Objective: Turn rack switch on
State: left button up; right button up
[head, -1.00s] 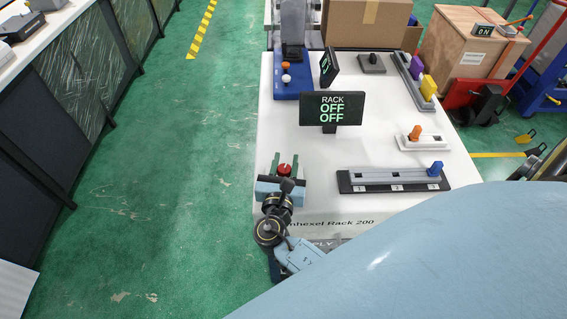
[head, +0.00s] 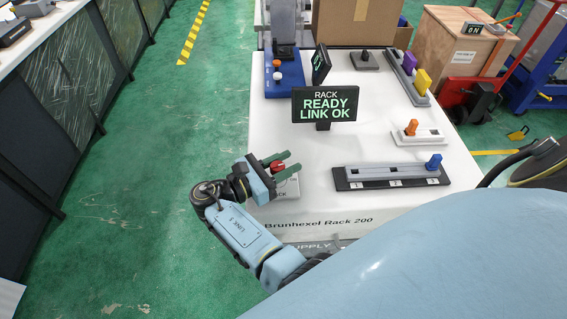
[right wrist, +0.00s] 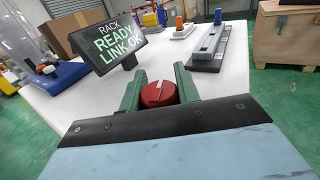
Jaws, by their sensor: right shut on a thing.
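The red rotary rack switch (head: 277,166) sits near the front left corner of the white rack top (head: 290,140). In the right wrist view the red knob (right wrist: 158,94) has a pale line on its top and lies between the green fingers. My right gripper (head: 281,161) is shut on this knob, and its wrist is turned. The dark display (head: 325,105) behind it reads "RACK READY LINK OK", as it also does in the right wrist view (right wrist: 108,40). My left gripper is not in view.
A grey slider panel with a blue knob (head: 433,163) lies right of the switch. An orange-handled switch (head: 411,128), yellow lever (head: 422,82) and blue joystick base (head: 283,80) are farther back. Green floor (head: 150,180) is open on the left.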

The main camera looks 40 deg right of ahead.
jog(key=shift+s+m+g+b, duration=0.15)
jog(key=shift+m+g+b, duration=0.2)
jog(key=shift+m+g, duration=0.7)
jog(key=shift+g, duration=0.55)
jog(key=o, duration=1)
notch_tip(320, 180, up, 10)
jog(key=p, duration=0.3)
